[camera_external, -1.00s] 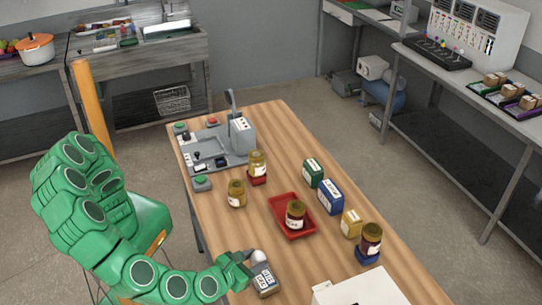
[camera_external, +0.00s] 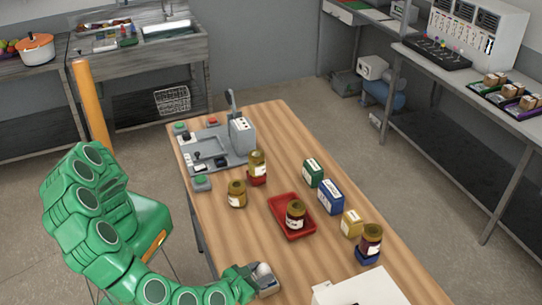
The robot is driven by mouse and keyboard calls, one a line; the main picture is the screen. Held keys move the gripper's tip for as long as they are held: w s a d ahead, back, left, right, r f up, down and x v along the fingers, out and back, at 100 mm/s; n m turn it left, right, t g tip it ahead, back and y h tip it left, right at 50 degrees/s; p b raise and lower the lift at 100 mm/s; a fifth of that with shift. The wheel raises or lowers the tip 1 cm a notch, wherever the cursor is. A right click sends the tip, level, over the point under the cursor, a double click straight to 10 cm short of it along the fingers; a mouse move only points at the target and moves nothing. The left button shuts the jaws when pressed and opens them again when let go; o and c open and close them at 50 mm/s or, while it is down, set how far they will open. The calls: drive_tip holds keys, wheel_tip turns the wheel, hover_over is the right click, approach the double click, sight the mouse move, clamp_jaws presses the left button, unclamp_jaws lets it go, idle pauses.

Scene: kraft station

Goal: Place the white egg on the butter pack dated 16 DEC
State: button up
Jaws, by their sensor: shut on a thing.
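The white egg (camera_external: 262,268) is at the tips of my gripper (camera_external: 257,274), near the left edge of the wooden table. My gripper is shut on it. A grey pack (camera_external: 270,290) lies directly below and beside the egg, partly hidden by my gripper. I cannot tell whether the egg touches it. A green pack (camera_external: 313,173), a blue pack (camera_external: 330,197) and a yellow pack (camera_external: 352,224) stand on the right side of the table. The dates on the packs are too small to read.
A jar stands in a red tray (camera_external: 313,229) mid-table. Other jars stand on a red block (camera_external: 257,181), on a blue block (camera_external: 367,257) and on the table (camera_external: 237,194). A white box (camera_external: 362,290) is at the front. A grey station (camera_external: 215,150) fills the far end.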

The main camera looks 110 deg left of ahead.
drive_tip(key=shift+f, duration=0.1)
drive_tip(key=o, duration=0.8)
